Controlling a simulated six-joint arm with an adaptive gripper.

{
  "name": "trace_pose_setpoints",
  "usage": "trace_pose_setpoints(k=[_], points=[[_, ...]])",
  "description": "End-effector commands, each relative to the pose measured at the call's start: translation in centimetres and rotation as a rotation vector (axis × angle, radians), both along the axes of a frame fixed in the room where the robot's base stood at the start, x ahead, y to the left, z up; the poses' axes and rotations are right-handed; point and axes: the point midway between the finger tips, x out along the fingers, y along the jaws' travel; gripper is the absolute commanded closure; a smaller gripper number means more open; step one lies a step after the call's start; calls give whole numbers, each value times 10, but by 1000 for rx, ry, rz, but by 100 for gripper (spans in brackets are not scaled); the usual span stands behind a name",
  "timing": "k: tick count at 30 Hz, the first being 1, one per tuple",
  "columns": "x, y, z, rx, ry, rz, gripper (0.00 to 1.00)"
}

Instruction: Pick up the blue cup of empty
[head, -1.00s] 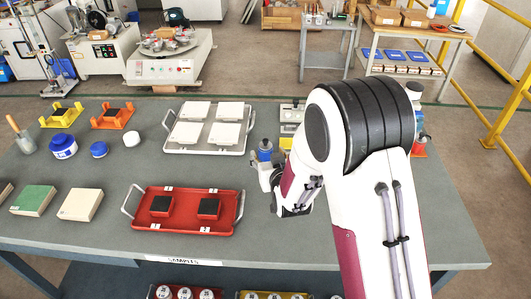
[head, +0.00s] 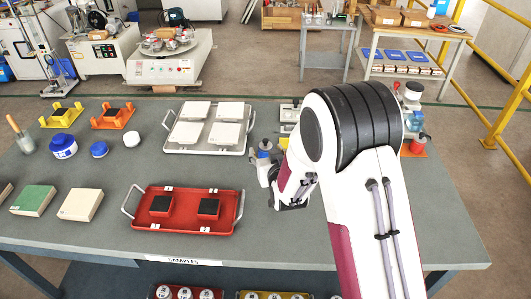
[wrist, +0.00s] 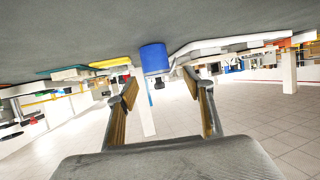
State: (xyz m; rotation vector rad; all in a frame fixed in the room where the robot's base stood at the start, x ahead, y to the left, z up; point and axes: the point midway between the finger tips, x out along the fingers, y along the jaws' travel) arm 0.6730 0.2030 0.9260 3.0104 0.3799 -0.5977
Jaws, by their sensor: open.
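The blue cup (wrist: 154,58) shows in the wrist view just beyond my fingertips, roughly centred between them. That view is upside down, with the table surface along its top. In the head view, a small part of the blue cup (head: 263,152) shows at my gripper, right of the white tray; the rest is hidden. My gripper (wrist: 160,84) is open, with its two fingers apart and nothing held. In the head view, my gripper (head: 266,172) is low over the table and partly hidden by my arm.
A pale tray with white tiles (head: 178,145) stands left of my gripper. A red tray (head: 165,221) with dark blocks lies nearer the front. A blue-labelled jar (head: 63,146) and a small blue container (head: 99,149) stand at the left. The table between red tray and gripper is clear.

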Motion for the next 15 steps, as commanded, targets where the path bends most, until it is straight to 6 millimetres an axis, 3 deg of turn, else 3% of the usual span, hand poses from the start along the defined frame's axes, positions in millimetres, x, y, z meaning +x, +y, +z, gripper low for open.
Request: trace_pose_setpoints(k=[8, 15], points=[[1, 0, -1, 0, 1, 0, 48], [14, 1, -7, -1, 2, -1, 48]])
